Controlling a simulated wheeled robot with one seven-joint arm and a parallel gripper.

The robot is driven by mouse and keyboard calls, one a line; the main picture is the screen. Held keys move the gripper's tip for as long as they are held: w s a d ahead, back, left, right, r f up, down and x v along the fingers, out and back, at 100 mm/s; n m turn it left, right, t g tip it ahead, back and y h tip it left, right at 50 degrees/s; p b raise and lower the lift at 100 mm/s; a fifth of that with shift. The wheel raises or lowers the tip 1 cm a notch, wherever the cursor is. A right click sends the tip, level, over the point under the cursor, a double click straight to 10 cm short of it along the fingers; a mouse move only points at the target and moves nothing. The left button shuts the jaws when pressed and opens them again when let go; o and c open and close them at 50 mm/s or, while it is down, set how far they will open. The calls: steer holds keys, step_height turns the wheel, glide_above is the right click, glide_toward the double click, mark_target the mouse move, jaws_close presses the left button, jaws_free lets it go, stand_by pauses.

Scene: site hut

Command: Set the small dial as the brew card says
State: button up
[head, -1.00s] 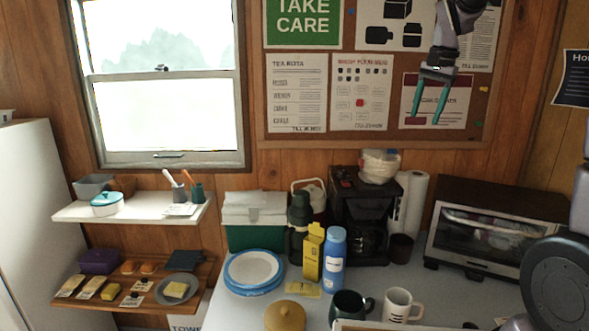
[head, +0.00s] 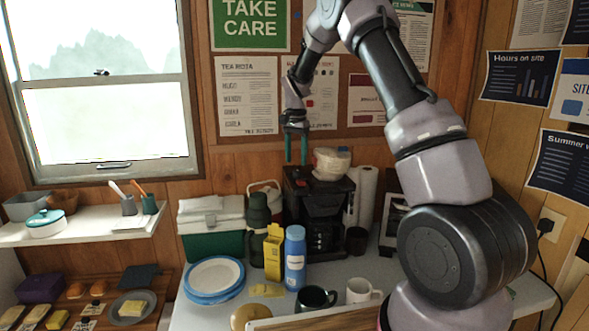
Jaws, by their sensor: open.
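My gripper (head: 296,148) points down with its two green fingers apart and empty. In the picture it is just above the top of the black coffee maker (head: 318,218), in front of the pinboard. The coffee maker stands at the back of the counter, with a red detail on its top left. A small dial cannot be made out on it at this size. No sheet can be surely read as the brew card; a small yellow paper (head: 266,290) lies on the counter before the yellow carton, its print unreadable.
A white container (head: 331,163) sits on top of the coffee maker. A blue bottle (head: 295,258), yellow carton (head: 273,252) and dark green flask (head: 257,228) stand close in front and left. Mugs (head: 315,299) stand nearer. My arm hides most of the toaster oven.

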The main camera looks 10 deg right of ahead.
mark_target(296, 171)
steer(key=shift+d+f, duration=0.1)
steer(key=shift+f, duration=2)
jaws_close()
steer(key=n, duration=1.1)
steer(key=shift+n, duration=0.4)
